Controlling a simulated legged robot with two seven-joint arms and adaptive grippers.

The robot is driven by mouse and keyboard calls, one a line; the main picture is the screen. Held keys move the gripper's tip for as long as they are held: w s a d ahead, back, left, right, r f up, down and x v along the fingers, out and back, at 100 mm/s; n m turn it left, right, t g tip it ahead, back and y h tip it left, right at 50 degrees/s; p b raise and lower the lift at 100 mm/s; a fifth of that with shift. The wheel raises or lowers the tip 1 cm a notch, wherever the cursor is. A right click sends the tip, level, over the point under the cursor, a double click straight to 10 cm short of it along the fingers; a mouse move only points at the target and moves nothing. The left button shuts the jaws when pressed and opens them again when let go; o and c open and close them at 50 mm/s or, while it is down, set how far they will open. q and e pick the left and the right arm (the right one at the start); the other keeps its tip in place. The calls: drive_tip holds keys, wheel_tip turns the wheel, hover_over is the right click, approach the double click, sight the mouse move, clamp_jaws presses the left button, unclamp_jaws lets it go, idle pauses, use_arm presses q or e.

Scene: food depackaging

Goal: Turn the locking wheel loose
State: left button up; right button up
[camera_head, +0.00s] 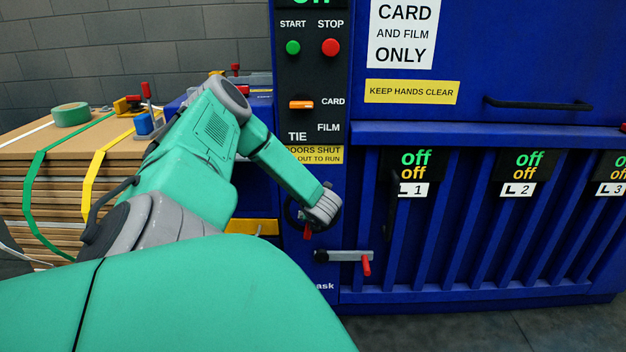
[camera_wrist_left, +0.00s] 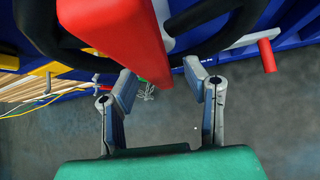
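The locking wheel (camera_head: 291,213) is a black ring on the blue machine's front, mostly hidden behind my left gripper (camera_head: 328,206) in the head view. In the left wrist view the black rim (camera_wrist_left: 38,30) arcs across the top, with a large red part (camera_wrist_left: 118,38) in front of it. My left gripper also shows there (camera_wrist_left: 160,82); its two grey fingers stand apart, open. The lower end of the red part reaches between the fingertips. I cannot tell whether they touch it. My right gripper is not in view.
A grey latch (camera_head: 340,256) with a red peg sits just below the wheel. The control panel (camera_head: 312,75) is above it. A stack of cardboard (camera_head: 40,150) with green and yellow straps stands at the left. Bare floor (camera_head: 470,328) lies in front of the machine.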

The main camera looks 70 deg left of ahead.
use_arm(q)
drive_tip(key=v, duration=1.2)
drive_tip(key=shift+w+a+f, duration=0.1)
drive_tip(key=shift+f, duration=0.05)
idle(0.3)
